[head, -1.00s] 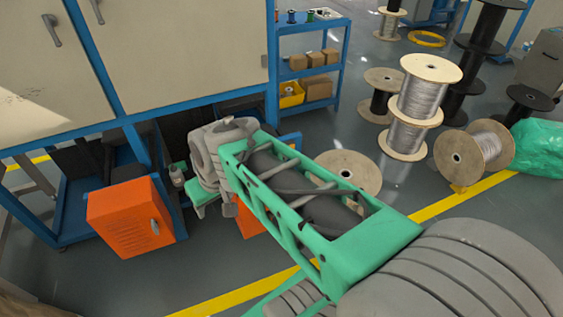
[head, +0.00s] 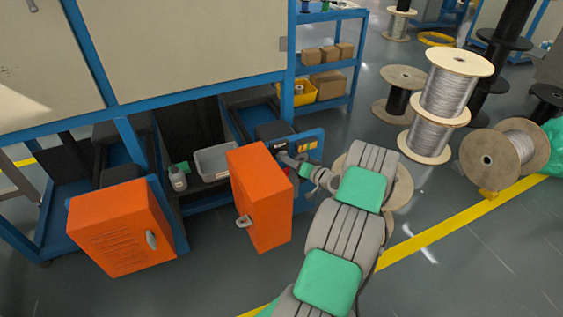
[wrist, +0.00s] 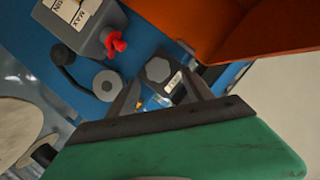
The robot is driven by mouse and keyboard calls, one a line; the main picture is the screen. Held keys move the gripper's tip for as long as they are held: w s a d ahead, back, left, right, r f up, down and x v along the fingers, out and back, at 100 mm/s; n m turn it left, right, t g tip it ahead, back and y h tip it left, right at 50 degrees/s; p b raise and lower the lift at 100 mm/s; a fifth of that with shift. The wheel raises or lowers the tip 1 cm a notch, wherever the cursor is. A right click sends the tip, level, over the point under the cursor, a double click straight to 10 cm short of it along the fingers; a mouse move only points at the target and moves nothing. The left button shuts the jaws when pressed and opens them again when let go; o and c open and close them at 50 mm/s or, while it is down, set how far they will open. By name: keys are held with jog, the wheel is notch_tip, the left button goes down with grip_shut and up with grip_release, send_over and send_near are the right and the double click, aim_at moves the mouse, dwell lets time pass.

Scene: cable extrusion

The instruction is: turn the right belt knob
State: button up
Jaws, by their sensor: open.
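My gripper (wrist: 158,82) is open in the wrist view, with its two dark fingers spread. A grey hexagonal knob (wrist: 157,68) on the blue panel (wrist: 148,28) shows between the fingers, with a small white label beside it. I cannot tell whether the fingers touch it. In the head view my gripper (head: 287,161) is at the blue end panel (head: 309,139), just right of an orange door. The knobs are too small or hidden to make out there.
The open orange door (head: 262,200) stands close beside my gripper; an orange panel (wrist: 230,25) also fills the upper right of the wrist view. A grey box with a red valve (wrist: 115,43) is near the knob. Wire spools (head: 450,95) stand at the right.

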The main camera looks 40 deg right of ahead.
jog(key=x, duration=0.6)
jog(key=shift+d+b, duration=0.3)
jog(key=shift+b, duration=0.05)
jog(key=shift+c, duration=0.4)
jog(key=c, duration=1.2)
jog(key=shift+a, duration=0.2)
grip_shut()
jog(key=shift+d+f, duration=0.1)
